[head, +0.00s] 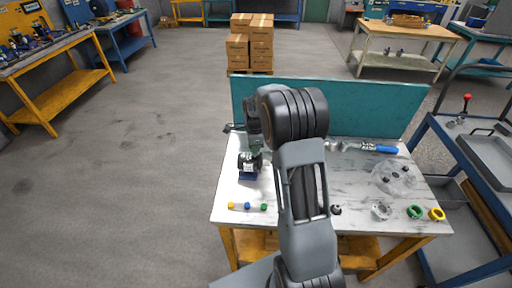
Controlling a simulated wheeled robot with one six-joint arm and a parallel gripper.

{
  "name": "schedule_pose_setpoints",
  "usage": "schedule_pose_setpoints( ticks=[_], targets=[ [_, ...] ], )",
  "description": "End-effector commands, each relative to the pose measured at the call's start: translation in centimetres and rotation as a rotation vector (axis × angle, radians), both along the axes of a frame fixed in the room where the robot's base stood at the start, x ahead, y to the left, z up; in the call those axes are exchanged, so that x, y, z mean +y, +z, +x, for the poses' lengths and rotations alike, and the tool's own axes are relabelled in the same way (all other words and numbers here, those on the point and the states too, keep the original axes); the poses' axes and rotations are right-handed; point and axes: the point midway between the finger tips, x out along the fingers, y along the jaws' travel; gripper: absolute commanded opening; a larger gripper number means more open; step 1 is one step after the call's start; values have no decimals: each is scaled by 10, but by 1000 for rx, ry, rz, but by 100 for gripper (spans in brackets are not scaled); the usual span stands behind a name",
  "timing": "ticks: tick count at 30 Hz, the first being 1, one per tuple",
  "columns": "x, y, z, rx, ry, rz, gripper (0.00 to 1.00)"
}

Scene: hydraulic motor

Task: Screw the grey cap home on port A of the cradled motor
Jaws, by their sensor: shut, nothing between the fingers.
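The motor (249,164) looks like a pale and dark body on a blue cradle (247,177), at the left of the white worktable. My gripper (255,149) points down from my wrist, right over or beside the motor. It is shut with nothing between its fingers. The fingertips are small and dark, and I cannot tell whether they touch the motor. Port A is too small to make out. I cannot pick out a grey cap on the motor or under the gripper.
A blue-handled tool (375,148) lies near the teal back panel (380,105). A cart (470,160) stands right.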

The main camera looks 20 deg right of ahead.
Motion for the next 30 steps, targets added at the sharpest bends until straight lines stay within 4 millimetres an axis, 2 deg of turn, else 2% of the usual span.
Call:
schedule_pose_setpoints(
  ticks=[9, 19, 30],
  targets=[
    [0, -1, 0, 2, -332, 0, 0],
    [0, -1, 0, 1, -367, 0, 0],
    [0, -2, 0, 1, -365, 0, 35]
  ],
)
